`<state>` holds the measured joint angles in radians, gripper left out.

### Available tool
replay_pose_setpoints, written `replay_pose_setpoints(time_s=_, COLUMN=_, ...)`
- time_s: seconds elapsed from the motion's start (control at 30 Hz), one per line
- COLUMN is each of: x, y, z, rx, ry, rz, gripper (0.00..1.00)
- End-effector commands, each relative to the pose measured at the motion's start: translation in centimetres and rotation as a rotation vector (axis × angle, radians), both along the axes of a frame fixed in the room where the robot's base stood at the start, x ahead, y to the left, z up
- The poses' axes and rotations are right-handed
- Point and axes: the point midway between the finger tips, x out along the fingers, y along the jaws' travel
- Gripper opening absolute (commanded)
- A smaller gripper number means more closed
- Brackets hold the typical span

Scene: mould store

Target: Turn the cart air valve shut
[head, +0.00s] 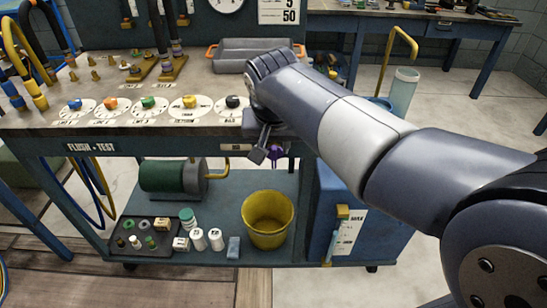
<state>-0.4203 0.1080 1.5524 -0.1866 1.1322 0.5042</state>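The flush-test cart (62,129) stands before me with a row of knobs on white dials along its front edge: blue (74,104), orange (110,103), green (148,102), yellow (190,101) and black (233,101). Their small labels are hard to read, so I cannot tell whether one is the air valve. My gripper (266,155) hangs at the cart's front edge, right of the black knob. A small purple part (279,151) shows beside its fingers. I cannot tell whether they touch it, and the arm hides much of this spot.
The lower shelf holds a green cylinder (162,176), a yellow bucket (268,219), white bottles and a small parts tray (139,238). A blue box (372,222) with a yellow piece (343,211) stands at right. Hoses stand at the back left. Floor at right is clear.

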Motion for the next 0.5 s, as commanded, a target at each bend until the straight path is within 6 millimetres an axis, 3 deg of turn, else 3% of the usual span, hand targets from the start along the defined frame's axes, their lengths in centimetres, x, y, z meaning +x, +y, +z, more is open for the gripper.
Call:
replay_pose_setpoints(time_s=0.03, x=0.4, y=-0.1, z=-1.4, rx=-0.001, ry=0.003, rz=0.000, gripper=0.34)
replay_pose_setpoints(time_s=0.2, x=1.4, y=-0.1, z=-3.8, rx=-0.001, ry=0.002, rz=0.000, gripper=0.34)
replay_pose_setpoints(time_s=0.5, x=2.1, y=-0.1, z=-5.2, rx=0.001, ry=-0.001, rz=0.000, gripper=0.34)
